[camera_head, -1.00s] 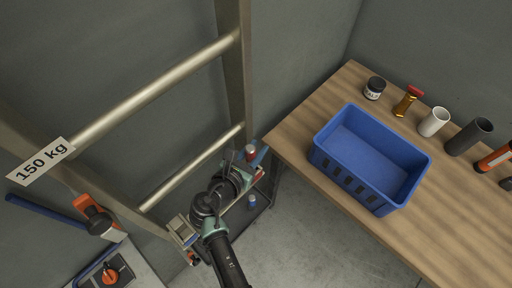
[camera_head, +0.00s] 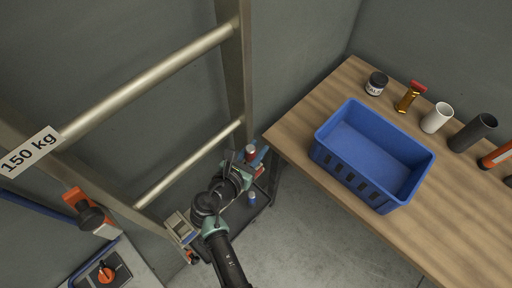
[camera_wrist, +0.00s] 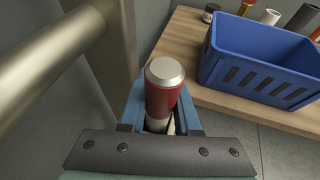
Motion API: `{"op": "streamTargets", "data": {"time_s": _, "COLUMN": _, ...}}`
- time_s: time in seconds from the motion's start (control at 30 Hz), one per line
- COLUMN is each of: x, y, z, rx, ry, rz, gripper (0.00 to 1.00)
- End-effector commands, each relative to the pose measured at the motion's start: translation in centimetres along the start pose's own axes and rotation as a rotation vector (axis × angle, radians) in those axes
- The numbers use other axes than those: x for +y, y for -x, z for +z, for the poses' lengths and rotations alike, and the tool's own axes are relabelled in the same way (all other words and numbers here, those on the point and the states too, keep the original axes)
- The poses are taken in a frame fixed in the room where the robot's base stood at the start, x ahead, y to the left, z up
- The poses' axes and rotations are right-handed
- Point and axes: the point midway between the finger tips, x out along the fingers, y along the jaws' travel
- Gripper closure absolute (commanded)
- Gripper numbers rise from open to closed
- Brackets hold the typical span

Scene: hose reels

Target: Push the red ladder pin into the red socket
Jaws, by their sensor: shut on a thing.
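A red cylinder with a silver cap, the ladder pin as it appears (camera_wrist: 162,98), stands between the blue fingers of my gripper (camera_wrist: 160,118) in the wrist view. My gripper is shut on it, and its silver end faces the camera. In the head view my gripper (camera_head: 246,160) is low beside the ladder's right rail, with the pin's silver and red top (camera_head: 250,149) showing. The metal ladder (camera_head: 155,77) stands against the wall. I cannot make out the red socket in either view; my arm and the ladder may hide it.
A wooden table (camera_head: 300,110) is close on the right, its corner near my gripper. A blue crate (camera_head: 325,158) and several small items stand on it. A dark low cart or shelf (camera_head: 262,205) is below my gripper. Orange-handled gear (camera_head: 88,212) hangs at left.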

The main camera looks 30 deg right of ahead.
Motion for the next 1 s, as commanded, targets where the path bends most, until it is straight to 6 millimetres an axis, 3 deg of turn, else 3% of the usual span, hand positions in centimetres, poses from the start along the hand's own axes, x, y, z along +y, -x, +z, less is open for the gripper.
{"op": "streamTargets", "data": {"time_s": 0.73, "x": 0.0, "y": -0.8, "z": -1.7, "rx": -0.001, "ry": -0.001, "rz": 0.000, "gripper": 1.00}}
{"op": "streamTargets", "data": {"time_s": 0.77, "x": 0.0, "y": -0.7, "z": -1.6, "rx": -0.001, "ry": -0.001, "rz": 0.000, "gripper": 0.64}}
{"op": "streamTargets", "data": {"time_s": 0.93, "x": 0.0, "y": -0.7, "z": -1.6, "rx": -0.001, "ry": -0.001, "rz": 0.001, "gripper": 0.34}}
{"op": "streamTargets", "data": {"time_s": 1.0, "x": 0.1, "y": -0.7, "z": -1.6, "rx": -0.001, "ry": -0.001, "rz": 0.003, "gripper": 0.34}}
